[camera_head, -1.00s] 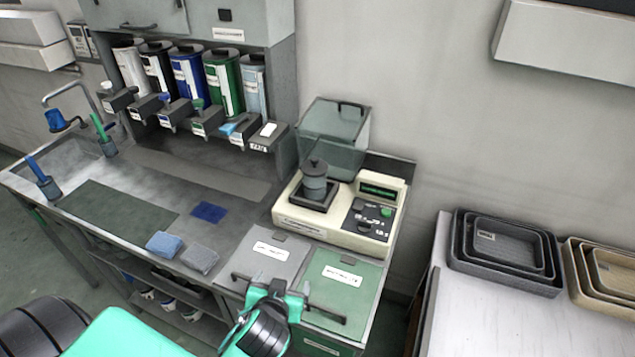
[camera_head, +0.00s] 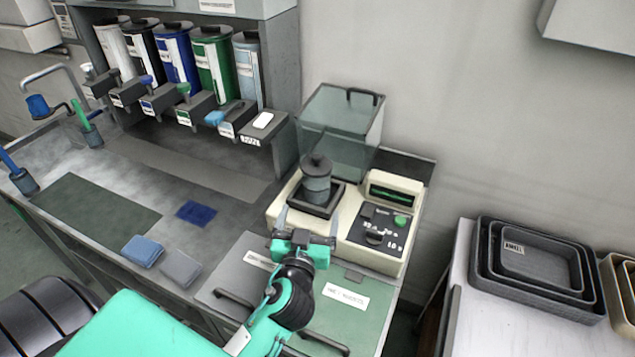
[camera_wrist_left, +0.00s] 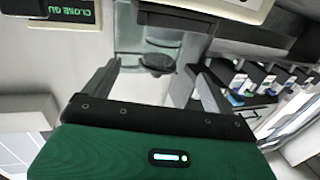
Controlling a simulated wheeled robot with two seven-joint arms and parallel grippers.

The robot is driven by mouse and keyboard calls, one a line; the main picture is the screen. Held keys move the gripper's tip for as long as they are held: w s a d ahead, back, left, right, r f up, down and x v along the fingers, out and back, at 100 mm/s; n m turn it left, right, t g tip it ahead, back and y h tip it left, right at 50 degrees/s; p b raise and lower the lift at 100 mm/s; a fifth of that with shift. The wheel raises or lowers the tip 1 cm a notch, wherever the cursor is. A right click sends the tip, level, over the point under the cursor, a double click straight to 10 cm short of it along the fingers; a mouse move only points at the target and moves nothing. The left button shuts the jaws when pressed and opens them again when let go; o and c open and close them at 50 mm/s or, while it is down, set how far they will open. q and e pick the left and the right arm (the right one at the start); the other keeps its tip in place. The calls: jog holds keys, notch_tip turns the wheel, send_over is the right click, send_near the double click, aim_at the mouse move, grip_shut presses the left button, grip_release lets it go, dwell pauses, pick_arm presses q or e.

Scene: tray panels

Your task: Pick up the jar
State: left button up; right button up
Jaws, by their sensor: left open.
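The jar (camera_head: 317,184) is a grey-blue cylinder with a dark knobbed lid. It stands upright on the dark square pan of the cream scale (camera_head: 364,259). In the left wrist view the jar (camera_wrist_left: 160,42) appears upside down, with its dark lid between the fingers but beyond their tips. My left gripper (camera_head: 309,222) is open and empty, just in front of the scale and short of the jar. In the left wrist view its two fingers (camera_wrist_left: 157,78) are spread wide. My right gripper is not in view.
A clear hinged cover (camera_head: 341,130) stands raised behind the jar. Dispensers with coloured canisters (camera_head: 213,68) line the back left. A blue sponge (camera_head: 142,251) and a grey one (camera_head: 181,269) lie on the counter. Nested grey trays (camera_head: 534,262) sit on the right table.

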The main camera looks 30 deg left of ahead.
aim_at(314, 189)
pick_arm(q)
jog(key=p+x, duration=0.1)
jog(key=x, duration=0.4)
jog(key=shift+w+a+p, duration=0.2)
jog(key=shift+w+p, duration=0.1)
jog(key=shift+w, duration=0.05)
jog(key=shift+w+a, duration=0.15)
jog(key=shift+w, duration=0.25)
jog(key=p+x, duration=0.2)
jog(key=x, duration=0.2)
jog(key=shift+s+f, duration=0.1)
jog(key=shift+f, duration=0.05)
jog(key=shift+w+a+f+p, duration=0.25)
jog(key=shift+w+p, duration=0.1)
jog(key=shift+w, duration=0.2)
jog(key=c, duration=1.2)
jog(key=shift+r, duration=0.15)
jog(key=shift+c, duration=1.4)
